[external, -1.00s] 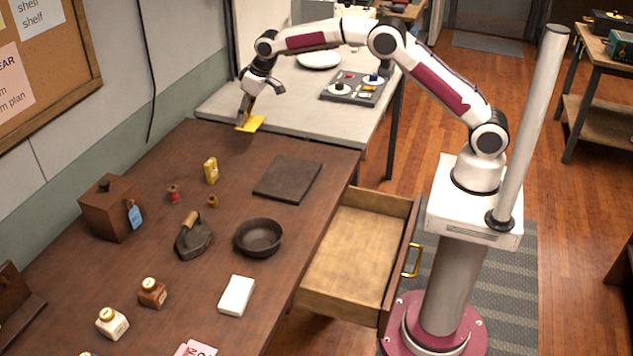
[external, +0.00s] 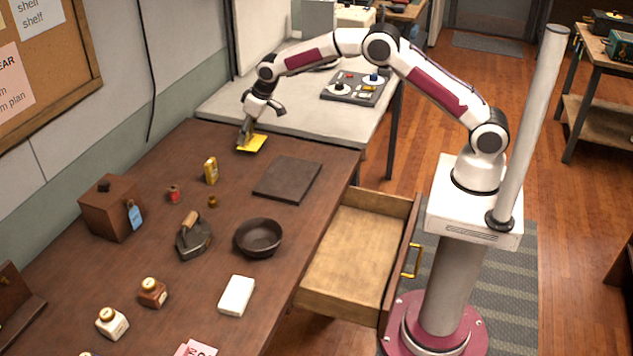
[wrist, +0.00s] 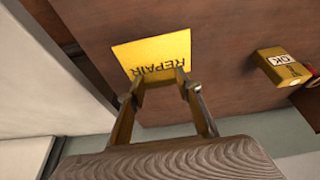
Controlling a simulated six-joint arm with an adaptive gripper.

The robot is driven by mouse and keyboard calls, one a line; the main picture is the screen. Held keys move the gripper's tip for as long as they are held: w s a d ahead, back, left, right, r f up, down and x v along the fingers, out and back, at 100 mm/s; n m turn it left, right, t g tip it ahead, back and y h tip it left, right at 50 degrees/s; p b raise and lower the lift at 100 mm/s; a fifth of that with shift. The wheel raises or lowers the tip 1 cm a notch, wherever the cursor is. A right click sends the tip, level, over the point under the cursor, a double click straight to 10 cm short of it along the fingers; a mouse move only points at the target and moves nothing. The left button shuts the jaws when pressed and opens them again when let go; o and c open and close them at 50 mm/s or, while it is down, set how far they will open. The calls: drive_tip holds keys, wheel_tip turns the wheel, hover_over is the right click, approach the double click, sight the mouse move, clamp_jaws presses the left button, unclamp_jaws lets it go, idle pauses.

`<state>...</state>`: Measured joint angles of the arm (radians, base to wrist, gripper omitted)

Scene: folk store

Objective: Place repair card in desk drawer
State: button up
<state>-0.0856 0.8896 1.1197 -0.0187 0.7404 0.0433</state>
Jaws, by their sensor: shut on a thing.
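The yellow repair card (external: 254,143) is at the far end of the brown desk, and its printed word REPAIR shows on the card in the wrist view (wrist: 165,55). My gripper (external: 243,138) is shut on the card's edge and holds it over the desk top; I cannot tell the exact height. The fingers also show in the wrist view (wrist: 160,82). The desk drawer (external: 350,254) is pulled out on the desk's right side, and its visible inside is empty. It has a brass handle (external: 412,260).
A dark flat slab (external: 287,179) lies between the card and the drawer. A yellow tin (external: 210,171), a flat iron (external: 193,238), a dark bowl (external: 258,237), a white block (external: 237,295) and a wooden box (external: 110,208) stand on the desk. A grey table (external: 300,110) adjoins the desk.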

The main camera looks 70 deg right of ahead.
sight(253, 140)
drive_tip(key=shift+f, duration=1.05)
drive_tip(key=shift+f, duration=0.2)
drive_tip(key=o, duration=0.8)
drive_tip(key=shift+r, duration=0.15)
drive_tip(key=shift+d+v, duration=0.1)
drive_tip(key=shift+v, duration=1.8)
drive_tip(key=shift+d+v, duration=0.15)
drive_tip(key=shift+v, duration=1.75)
drive_tip(key=shift+s, duration=0.15)
